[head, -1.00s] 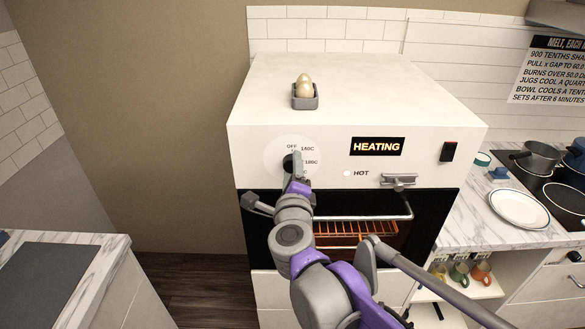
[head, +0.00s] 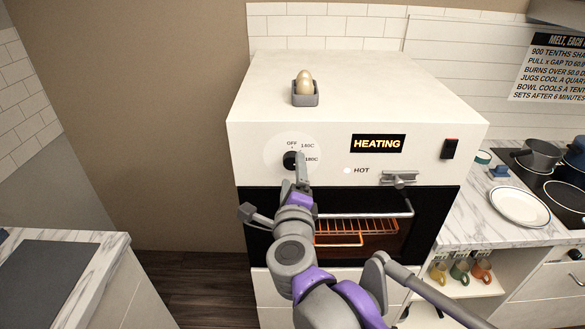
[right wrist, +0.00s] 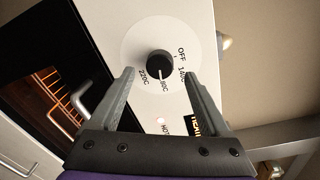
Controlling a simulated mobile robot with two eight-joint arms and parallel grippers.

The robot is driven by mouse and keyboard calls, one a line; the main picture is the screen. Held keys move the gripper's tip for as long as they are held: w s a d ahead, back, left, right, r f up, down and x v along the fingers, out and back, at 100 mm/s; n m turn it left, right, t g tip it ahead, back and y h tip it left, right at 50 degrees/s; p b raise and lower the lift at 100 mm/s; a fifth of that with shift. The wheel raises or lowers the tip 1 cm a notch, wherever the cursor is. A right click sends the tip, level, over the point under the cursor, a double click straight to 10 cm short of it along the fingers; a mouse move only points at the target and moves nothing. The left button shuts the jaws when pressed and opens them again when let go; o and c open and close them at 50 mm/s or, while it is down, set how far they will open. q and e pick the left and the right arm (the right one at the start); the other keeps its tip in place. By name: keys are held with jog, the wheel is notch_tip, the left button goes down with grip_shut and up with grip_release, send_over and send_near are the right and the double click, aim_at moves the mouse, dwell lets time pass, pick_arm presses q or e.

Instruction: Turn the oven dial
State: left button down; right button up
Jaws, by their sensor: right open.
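The oven (head: 255,150) is white with a dark glass door. Its black dial (head: 291,159) sits on a round pale plate marked OFF, 140C and 180C; the right wrist view also shows 220C beside the dial (right wrist: 159,65). A pale line on the dial points towards 180C in the right wrist view. My right gripper (head: 302,158) is in front of the panel, just right of and below the dial in the head view. In the right wrist view its fingers (right wrist: 160,85) are apart, with the dial beyond and between them, not gripped. My left gripper is out of view.
A display (head: 377,144) reads HEATING, with a HOT lamp (head: 347,171) below it. A grey holder (head: 305,98) with an egg-shaped thing stands on the oven top. The door handle (head: 365,215) is below the panel. A counter (head: 105,255) is at left.

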jog(key=s, duration=0.7)
jog(key=shift+r, duration=0.2)
